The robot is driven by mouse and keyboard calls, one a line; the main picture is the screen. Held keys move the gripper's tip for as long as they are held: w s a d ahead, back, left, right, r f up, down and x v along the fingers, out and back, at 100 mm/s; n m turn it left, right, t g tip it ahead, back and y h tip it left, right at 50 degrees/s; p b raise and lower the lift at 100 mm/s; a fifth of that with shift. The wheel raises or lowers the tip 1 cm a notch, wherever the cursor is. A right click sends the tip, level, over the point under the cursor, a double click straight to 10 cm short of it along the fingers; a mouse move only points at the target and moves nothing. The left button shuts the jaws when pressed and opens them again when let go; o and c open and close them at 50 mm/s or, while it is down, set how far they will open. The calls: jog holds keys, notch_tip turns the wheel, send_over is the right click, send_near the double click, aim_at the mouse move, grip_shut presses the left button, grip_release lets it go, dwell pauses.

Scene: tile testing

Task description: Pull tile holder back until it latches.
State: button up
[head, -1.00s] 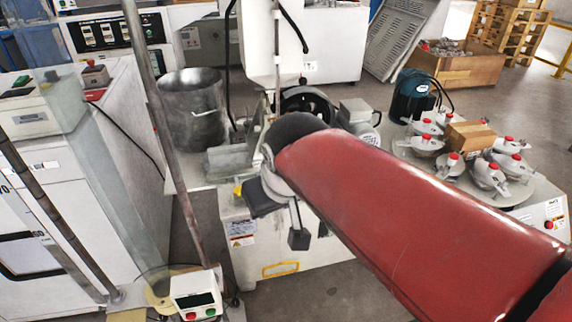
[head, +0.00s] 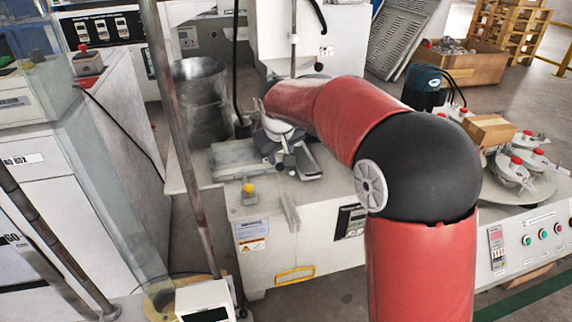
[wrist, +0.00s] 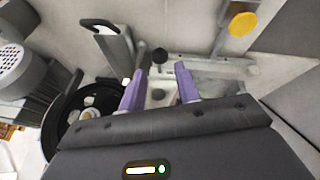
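The tile testing machine (head: 310,225) is a white bench with grey metal parts on top. What looks like the tile holder is a grey metal assembly (head: 238,160) on its top; my gripper hides part of it. In the wrist view, a dark round knob (wrist: 160,56) stands just beyond my purple fingertips, roughly in line with the gap between them. My gripper (wrist: 160,88) is open, its fingers apart with pale metal showing between them. In the head view my gripper (head: 298,165) is low over the bench top; whether it touches anything cannot be told.
A yellow knob (head: 248,188) sits at the bench's front left. In the wrist view a black wheel (wrist: 85,112) and a grey motor (wrist: 18,62) lie left. A metal bucket (head: 200,95) stands behind left. A post (head: 175,130) rises in front. Lidded pots (head: 515,165) stand right.

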aim_at(280, 164)
jog(key=x, duration=0.5)
jog(key=shift+w+f, duration=0.1)
grip_shut()
